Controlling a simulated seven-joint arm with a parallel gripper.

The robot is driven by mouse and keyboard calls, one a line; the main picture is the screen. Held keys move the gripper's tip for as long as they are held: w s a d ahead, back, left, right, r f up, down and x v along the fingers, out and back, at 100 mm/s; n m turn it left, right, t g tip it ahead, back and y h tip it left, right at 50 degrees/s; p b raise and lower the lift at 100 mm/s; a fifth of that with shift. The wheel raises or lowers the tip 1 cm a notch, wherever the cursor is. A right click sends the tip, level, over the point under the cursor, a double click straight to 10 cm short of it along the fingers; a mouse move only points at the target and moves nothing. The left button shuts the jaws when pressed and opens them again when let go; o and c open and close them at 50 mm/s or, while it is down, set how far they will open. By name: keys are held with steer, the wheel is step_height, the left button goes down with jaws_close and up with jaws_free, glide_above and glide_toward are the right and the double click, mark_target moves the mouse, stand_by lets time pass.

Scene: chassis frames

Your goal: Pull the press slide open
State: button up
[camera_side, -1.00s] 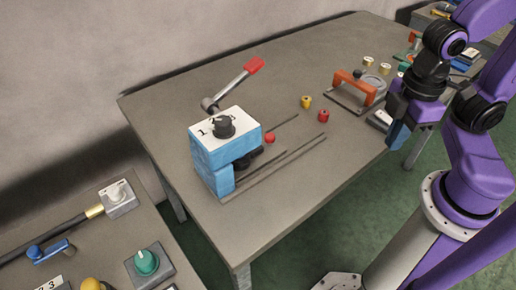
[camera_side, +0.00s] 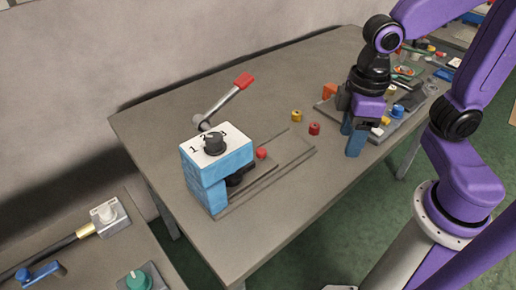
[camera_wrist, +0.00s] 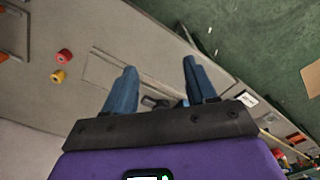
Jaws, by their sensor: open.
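The press (camera_side: 217,165) is a blue block with a white top marked with numbers and a black knob (camera_side: 214,143). A grey lever with a red grip (camera_side: 244,80) rises behind it. At its right foot, a small red knob (camera_side: 261,153) sits beside dark parts and thin rails (camera_side: 275,176) running right along the table; the block partly hides the slide. My gripper (camera_side: 356,140), with blue fingers, is open and empty, well right of the press and apart from the red knob. In the wrist view, its fingers (camera_wrist: 160,85) are spread wide.
A red cap (camera_side: 314,128) and a yellow cap (camera_side: 297,115) stand between press and gripper; both show in the wrist view, red (camera_wrist: 64,55) and yellow (camera_wrist: 58,76). An orange part (camera_side: 330,91) is behind the gripper. The table (camera_side: 260,240) is bare in front of the rails.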

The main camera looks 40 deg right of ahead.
steer(key=w+a+r+m, duration=0.1)
steer(key=w+a+m, duration=0.3)
steer(key=w+m, duration=0.55)
steer(key=m, duration=0.3)
glide_above(261, 150)
steer(key=shift+n, duration=0.25)
step_height(261, 150, down, 17)
steer(key=shift+w+f, duration=0.1)
